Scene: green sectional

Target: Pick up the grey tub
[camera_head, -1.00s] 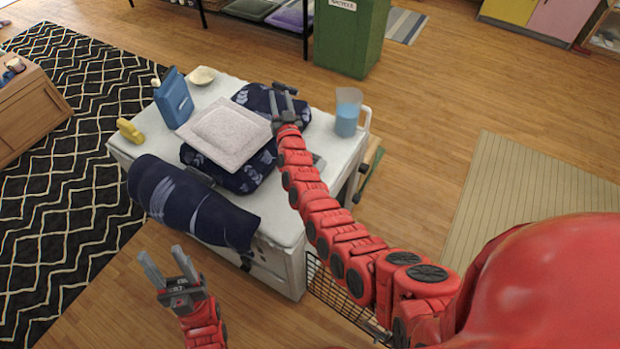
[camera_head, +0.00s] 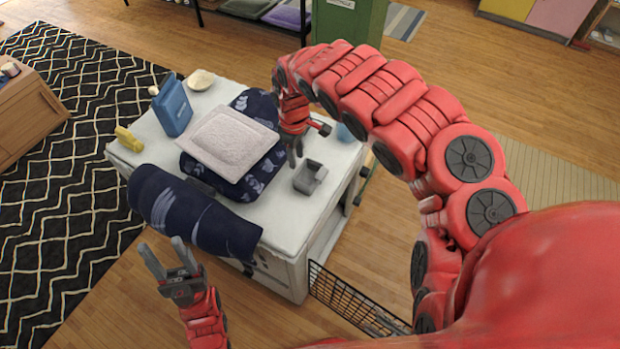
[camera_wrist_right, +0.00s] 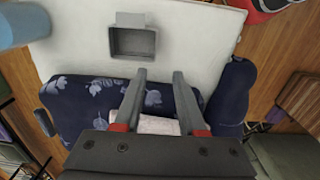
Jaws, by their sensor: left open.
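The grey tub (camera_head: 309,177) is a small open box on the white cabinet top, right of the folded blue cloth. It also shows in the right wrist view (camera_wrist_right: 133,43), apparently empty, beyond my fingertips. My right gripper (camera_head: 293,156) points down just behind and left of the tub in the head view, partly hidden by its own wrist. In the wrist view its fingers (camera_wrist_right: 160,75) are apart, over the folded cloth, with nothing gripped. My left gripper (camera_head: 165,252) is open and empty, in front of the cabinet.
The white cabinet top (camera_head: 285,215) also holds folded blue cloth (camera_head: 255,175) with a pale square cushion (camera_head: 230,140), a rolled blue cloth (camera_head: 195,212), a blue box (camera_head: 172,105), a yellow object (camera_head: 129,139) and a small bowl (camera_head: 200,79). A blue cup (camera_wrist_right: 22,25) stands near the tub.

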